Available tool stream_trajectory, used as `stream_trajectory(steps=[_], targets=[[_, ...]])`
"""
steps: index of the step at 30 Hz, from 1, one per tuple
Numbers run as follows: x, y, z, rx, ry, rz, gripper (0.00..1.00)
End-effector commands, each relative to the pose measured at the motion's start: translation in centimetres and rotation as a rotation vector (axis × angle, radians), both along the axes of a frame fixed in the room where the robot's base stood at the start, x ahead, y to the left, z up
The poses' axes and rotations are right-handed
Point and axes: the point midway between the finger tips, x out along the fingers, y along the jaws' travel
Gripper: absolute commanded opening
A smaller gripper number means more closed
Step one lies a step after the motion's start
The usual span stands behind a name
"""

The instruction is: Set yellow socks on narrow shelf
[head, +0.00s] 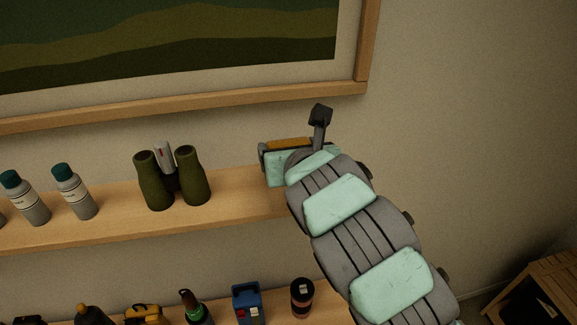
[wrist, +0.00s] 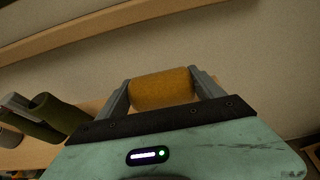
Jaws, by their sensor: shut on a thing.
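The yellow socks (wrist: 162,88) are a rolled, mustard-coloured bundle between the two fingers of my gripper (wrist: 161,84) in the wrist view. My gripper is shut on them. In the head view only a thin strip of the socks (head: 290,144) shows past my gripper (head: 283,152). The narrow shelf (head: 240,192) is the upper wooden board on the wall. My gripper is at its right end and hides part of it. I cannot tell whether the socks touch the shelf. A bit of the shelf (wrist: 93,106) shows left of the gripper in the wrist view.
Bare shelf lies between binoculars and gripper. A framed picture (head: 200,107) hangs above. A lower shelf holds several items, including a blue case (head: 247,304).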

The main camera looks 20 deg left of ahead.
Motion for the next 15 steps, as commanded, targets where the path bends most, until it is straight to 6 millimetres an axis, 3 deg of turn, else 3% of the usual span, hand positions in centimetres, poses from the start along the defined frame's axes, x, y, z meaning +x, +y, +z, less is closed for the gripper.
stream_trajectory(steps=[15], targets=[[0.0,0.0,-4.0,0.001,0.002,0.0,0.37]])
